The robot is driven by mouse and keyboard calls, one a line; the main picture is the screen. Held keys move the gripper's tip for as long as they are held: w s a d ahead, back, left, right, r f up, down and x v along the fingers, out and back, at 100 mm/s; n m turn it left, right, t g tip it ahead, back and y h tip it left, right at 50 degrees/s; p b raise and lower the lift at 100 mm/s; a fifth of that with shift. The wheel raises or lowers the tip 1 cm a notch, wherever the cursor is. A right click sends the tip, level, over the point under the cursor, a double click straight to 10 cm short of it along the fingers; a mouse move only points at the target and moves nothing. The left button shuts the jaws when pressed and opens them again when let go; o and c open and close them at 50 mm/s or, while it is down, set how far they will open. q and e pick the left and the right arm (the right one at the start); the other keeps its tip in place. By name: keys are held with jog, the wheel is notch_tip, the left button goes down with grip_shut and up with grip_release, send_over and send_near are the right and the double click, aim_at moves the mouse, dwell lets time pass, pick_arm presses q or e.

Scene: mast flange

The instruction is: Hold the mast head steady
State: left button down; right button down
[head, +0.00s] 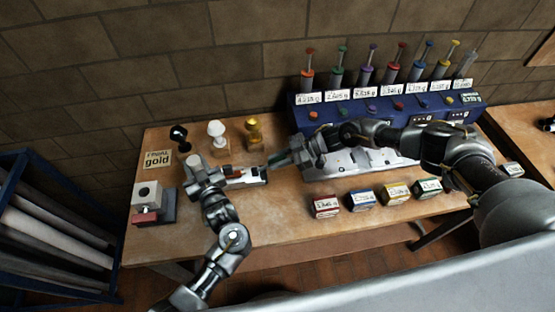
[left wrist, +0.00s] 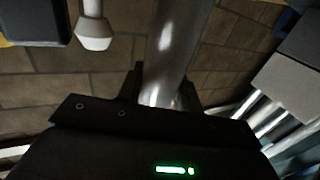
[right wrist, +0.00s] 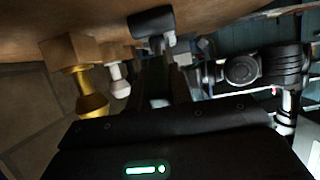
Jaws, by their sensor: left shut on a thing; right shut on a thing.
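A smooth silver cylinder, which I take to be the mast head (left wrist: 172,45), stands between the fingers of my left gripper (left wrist: 163,95) in the left wrist view. My left gripper (head: 222,174) is shut on it near the table's left-middle; in the head view the cylinder itself is hard to make out. My right gripper (head: 280,160) comes in from the right, just right of the left one. It is shut on a narrow grey part whose shape is mostly hidden. In the right wrist view, my right gripper (right wrist: 178,82) points toward a black-and-white part (right wrist: 152,18).
Black (head: 179,136), white (head: 216,132) and gold (head: 253,130) knobs stand behind the grippers, beside a sign reading "gold" (head: 158,159). A grey block (head: 148,196) is at left. Labelled boxes (head: 325,206) line the front; a blue rack (head: 380,112) stands behind. The front-left table is clear.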

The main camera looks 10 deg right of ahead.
jog(key=shift+r, duration=0.1)
jog(key=shift+a+r+h, duration=0.85)
jog(key=shift+h, duration=0.45)
jog(key=a+r+h, duration=0.1)
jog(key=h, duration=0.1)
jog(key=shift+a+r+h, duration=0.1)
jog(key=shift+a+h, duration=0.3)
jog(key=a+h, duration=0.1)
jog(key=a+r+h, duration=0.1)
jog(key=h, duration=0.1)
jog(key=shift+a+h, duration=0.25)
jog(key=shift+h, duration=0.05)
pick_arm(q)
jog(key=shift+d, duration=0.1)
pick_arm(e)
jog(key=shift+s+a+h, duration=0.1)
jog(key=shift+a+h, duration=1)
jog(key=shift+h, duration=0.4)
pick_arm(q)
jog(key=shift+r, duration=0.1)
pick_arm(e)
jog(key=c, duration=1.2)
grip_release()
jog(key=shift+c, duration=0.2)
